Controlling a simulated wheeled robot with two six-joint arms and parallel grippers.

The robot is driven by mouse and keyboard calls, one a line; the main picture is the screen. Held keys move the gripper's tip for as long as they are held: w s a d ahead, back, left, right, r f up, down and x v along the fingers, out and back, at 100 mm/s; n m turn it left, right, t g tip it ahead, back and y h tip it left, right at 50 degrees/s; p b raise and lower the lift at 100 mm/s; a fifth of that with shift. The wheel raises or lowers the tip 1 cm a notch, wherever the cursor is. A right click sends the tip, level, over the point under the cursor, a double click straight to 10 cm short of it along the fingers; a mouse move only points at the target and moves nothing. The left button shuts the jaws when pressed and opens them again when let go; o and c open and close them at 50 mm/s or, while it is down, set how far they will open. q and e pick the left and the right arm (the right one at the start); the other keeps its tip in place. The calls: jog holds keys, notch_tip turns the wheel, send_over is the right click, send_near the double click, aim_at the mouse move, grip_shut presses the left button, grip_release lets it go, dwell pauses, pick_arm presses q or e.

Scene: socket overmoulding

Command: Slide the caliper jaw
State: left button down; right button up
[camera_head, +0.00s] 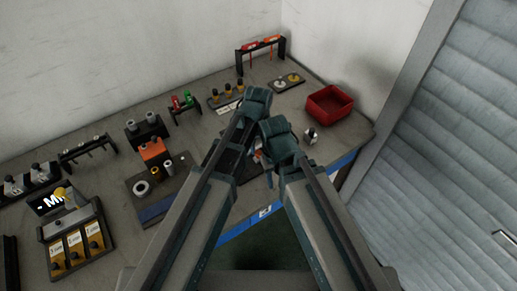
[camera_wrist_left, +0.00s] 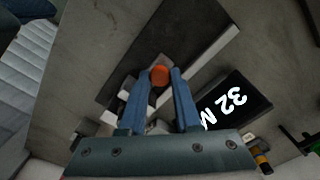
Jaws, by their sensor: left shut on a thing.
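In the left wrist view, the two blue fingers of my left gripper (camera_wrist_left: 160,82) are closed around a round orange knob (camera_wrist_left: 159,75), which appears to belong to the caliper. A pale straight bar (camera_wrist_left: 214,47), likely part of the caliper, runs diagonally beyond the fingertips over a dark surface (camera_wrist_left: 130,50). A black display (camera_wrist_left: 236,100) with white characters reading "32 M" is right of the fingers. In the head view my left gripper (camera_head: 257,156) is mostly covered by my arms, and the caliper is hard to make out. My right gripper is hidden.
A red bin (camera_head: 330,104) stands at the back right of the grey bench. A black rack with red parts (camera_head: 262,45) is at the back. A block with an orange top (camera_head: 152,149) and a box with labelled yellow slots (camera_head: 75,248) are on the left.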

dwell(0.5)
pick_arm(q)
jog(key=s+a, duration=0.2)
jog(key=shift+a, duration=0.35)
pick_arm(e)
jog(key=shift+d, duration=0.1)
pick_arm(q)
jog(key=c, duration=0.6)
grip_release()
jog(key=shift+w+r+p, duration=0.1)
jog(key=shift+r+p, duration=0.4)
pick_arm(e)
jog(key=shift+r, duration=0.45)
pick_arm(q)
notch_tip(320, 180, up, 13)
jog(key=p, duration=1.3)
pick_arm(e)
notch_tip(320, 180, up, 13)
